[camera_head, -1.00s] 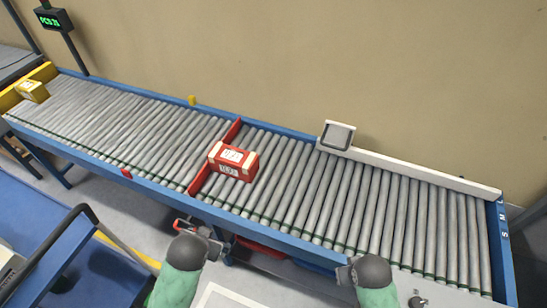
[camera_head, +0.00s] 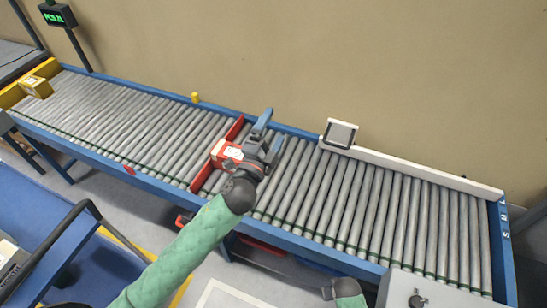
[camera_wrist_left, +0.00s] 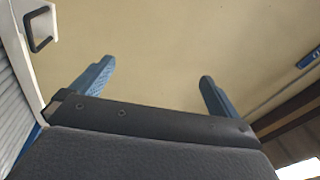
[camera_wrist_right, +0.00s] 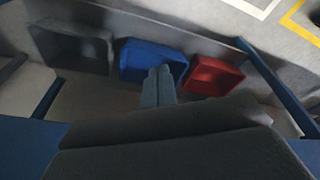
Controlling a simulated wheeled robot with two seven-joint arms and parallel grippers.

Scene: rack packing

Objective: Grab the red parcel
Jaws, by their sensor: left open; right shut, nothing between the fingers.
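The red parcel (camera_head: 224,154) lies on the roller conveyor against the right side of the red divider bar (camera_head: 233,128). It is partly hidden by my left gripper (camera_head: 270,134), which is over the rollers at the parcel's right side. The left fingers are open and empty; in the left wrist view their tips (camera_wrist_left: 155,80) stand apart with only wall between them, and the parcel is not in that view. My right arm's end shows at the bottom of the head view. In the right wrist view the right gripper (camera_wrist_right: 158,75) is shut and empty.
A yellow parcel (camera_head: 36,87) sits at the conveyor's far left end. A white guide rail (camera_head: 430,173) with a grey panel (camera_head: 340,133) edges the back right. Rollers right of the parcel are clear. Grey, blue (camera_wrist_right: 135,58) and red (camera_wrist_right: 212,75) bins lie below the right gripper.

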